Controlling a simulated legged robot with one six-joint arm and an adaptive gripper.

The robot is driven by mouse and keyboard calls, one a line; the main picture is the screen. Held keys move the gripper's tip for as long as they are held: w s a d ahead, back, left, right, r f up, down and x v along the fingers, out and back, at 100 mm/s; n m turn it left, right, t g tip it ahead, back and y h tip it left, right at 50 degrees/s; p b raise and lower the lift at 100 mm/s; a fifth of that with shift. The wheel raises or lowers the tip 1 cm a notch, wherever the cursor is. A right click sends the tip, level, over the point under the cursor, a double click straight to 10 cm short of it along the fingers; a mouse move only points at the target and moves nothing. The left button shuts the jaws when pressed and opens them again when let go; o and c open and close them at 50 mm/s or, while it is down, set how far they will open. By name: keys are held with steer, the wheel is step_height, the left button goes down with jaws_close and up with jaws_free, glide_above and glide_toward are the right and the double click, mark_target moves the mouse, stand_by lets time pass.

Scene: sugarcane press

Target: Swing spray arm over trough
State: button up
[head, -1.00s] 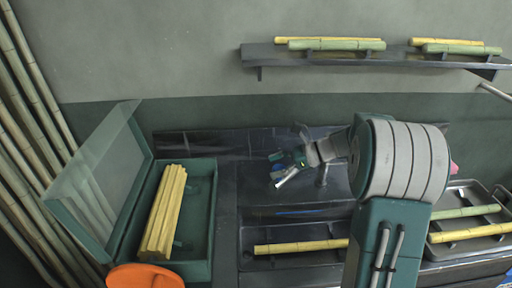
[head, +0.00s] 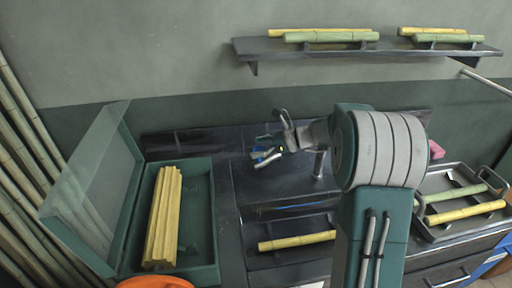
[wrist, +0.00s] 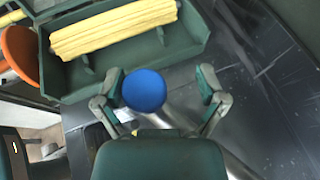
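My gripper is open. In the head view my gripper (head: 272,140) is above the dark basin (head: 285,180), with a small blue patch (head: 261,153) by its fingers. A short metal post (head: 319,164) stands behind my arm. I cannot tell for sure which basin is the trough.
An open green box (head: 205,220) with a glass lid holds yellow cane at left. A dark tray (head: 262,260) with a yellow cane lies in front of the basin. A metal tray (head: 440,232) with canes is at right. A wall shelf (head: 380,56) holds more cane.

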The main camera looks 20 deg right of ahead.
steer(key=shift+v, duration=1.2)
steer(key=shift+s+d+r, duration=0.1)
steer(key=shift+d+r, duration=0.05)
steer(key=shift+d, duration=0.25)
steer(key=shift+s+d+r, duration=0.1)
steer(key=shift+d+r, duration=0.1)
steer(key=shift+d, duration=0.25)
steer(key=v, duration=0.8)
steer(key=shift+d, duration=0.2)
steer(key=shift+w, duration=0.1)
